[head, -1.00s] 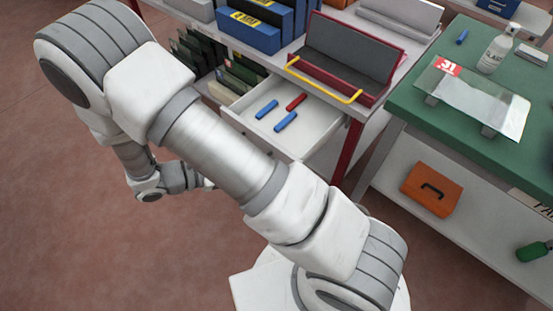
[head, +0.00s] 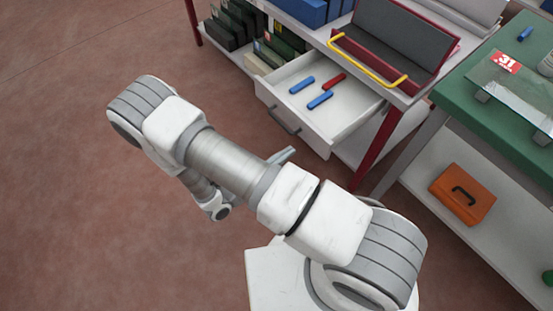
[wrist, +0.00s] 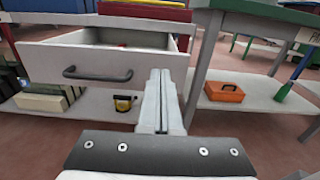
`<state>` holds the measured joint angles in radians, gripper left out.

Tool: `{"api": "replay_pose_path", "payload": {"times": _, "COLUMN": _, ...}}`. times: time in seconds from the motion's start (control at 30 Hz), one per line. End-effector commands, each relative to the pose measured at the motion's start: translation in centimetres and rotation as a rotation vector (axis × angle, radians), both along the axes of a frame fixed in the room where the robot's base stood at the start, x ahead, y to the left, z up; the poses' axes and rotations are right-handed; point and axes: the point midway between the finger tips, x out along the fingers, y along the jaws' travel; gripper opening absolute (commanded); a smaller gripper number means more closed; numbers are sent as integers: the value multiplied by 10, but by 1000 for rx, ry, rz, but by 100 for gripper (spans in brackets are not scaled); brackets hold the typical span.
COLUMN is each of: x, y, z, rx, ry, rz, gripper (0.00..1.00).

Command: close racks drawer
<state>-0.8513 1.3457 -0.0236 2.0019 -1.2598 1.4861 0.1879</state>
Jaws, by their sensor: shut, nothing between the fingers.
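The racks drawer (head: 316,127) is a white drawer pulled out from under the bench top, with two blue sticks (head: 320,100) and a red stick (head: 334,81) inside. Its front panel (wrist: 105,64) faces me in the wrist view, with a dark bar handle (wrist: 98,74) left of centre. My gripper (wrist: 160,75) is shut and empty. In the wrist view its fingers overlap the right end of the drawer front; I cannot tell whether they touch it. In the head view my gripper (head: 288,153) shows just in front of the drawer, partly hidden by my arm.
A red-framed tray with a yellow handle (head: 368,60) stands on the bench above the drawer. A red bench leg (head: 376,147) is right of the drawer. A green-topped table (head: 480,110) stands at the right, with an orange case (head: 463,193) on its lower shelf. Floor at left is clear.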

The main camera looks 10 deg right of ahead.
Motion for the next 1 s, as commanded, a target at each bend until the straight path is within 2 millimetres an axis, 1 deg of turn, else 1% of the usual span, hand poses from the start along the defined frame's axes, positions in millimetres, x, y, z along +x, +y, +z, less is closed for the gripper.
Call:
{"api": "replay_pose_path", "payload": {"times": 0.03, "x": 5, "y": -11, "z": -1, "rx": -1, "ry": -1, "rz": -6, "gripper": 0}}
{"api": "replay_pose_path", "payload": {"times": 0.2, "x": 23, "y": -41, "z": -1, "rx": 1, "ry": 0, "rz": -5, "gripper": 0}}
{"api": "replay_pose_path", "payload": {"times": 0.3, "x": 31, "y": -54, "z": -1, "rx": 2, "ry": -1, "rz": -5, "gripper": 0}}
{"api": "replay_pose_path", "payload": {"times": 0.4, "x": 36, "y": -64, "z": -1, "rx": 1, "ry": 0, "rz": -3, "gripper": 0}}
{"api": "replay_pose_path", "payload": {"times": 0.57, "x": 41, "y": -71, "z": 0, "rx": 1, "ry": 0, "rz": -1, "gripper": 0}}
{"api": "replay_pose_path", "payload": {"times": 1.0, "x": 42, "y": -73, "z": 0, "rx": 1, "ry": 0, "rz": -2, "gripper": 0}}
